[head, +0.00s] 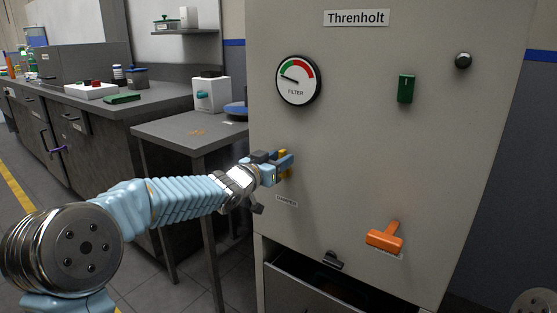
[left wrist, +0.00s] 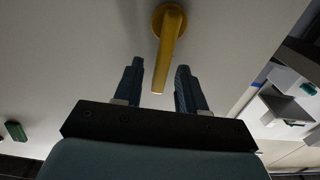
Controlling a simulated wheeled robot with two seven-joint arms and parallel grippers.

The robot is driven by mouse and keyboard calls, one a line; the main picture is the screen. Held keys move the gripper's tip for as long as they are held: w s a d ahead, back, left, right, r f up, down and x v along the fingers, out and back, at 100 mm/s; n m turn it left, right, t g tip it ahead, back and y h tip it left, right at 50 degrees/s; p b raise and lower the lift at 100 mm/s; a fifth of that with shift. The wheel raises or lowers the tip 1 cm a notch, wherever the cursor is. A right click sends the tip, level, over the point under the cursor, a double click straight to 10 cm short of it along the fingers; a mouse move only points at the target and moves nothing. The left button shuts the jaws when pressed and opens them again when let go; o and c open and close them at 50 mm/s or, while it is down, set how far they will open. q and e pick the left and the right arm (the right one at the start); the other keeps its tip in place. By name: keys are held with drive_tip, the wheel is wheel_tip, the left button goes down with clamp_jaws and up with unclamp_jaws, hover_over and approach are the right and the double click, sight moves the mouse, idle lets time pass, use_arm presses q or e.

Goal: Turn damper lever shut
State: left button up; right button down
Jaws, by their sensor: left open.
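The damper lever is a yellow handle on a round base on the grey cabinet's face. In the left wrist view the lever (left wrist: 169,45) extends from its base toward me, its free end between the two fingers. In the head view only a bit of the lever (head: 286,170) shows, mostly hidden by my gripper. My left gripper (head: 284,161) is open at the cabinet face, above a small label. In the left wrist view the left gripper (left wrist: 160,70) has one finger on each side of the lever, with gaps visible. My right gripper is not in view.
The cabinet (head: 350,150) also carries a filter gauge (head: 298,80), a green switch (head: 406,88), a dark knob (head: 463,60) and an orange handle (head: 385,238). A drawer (head: 305,290) stands open below. A side table (head: 185,130) stands left of the cabinet.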

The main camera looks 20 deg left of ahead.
use_arm(q)
clamp_jaws()
idle(0.4)
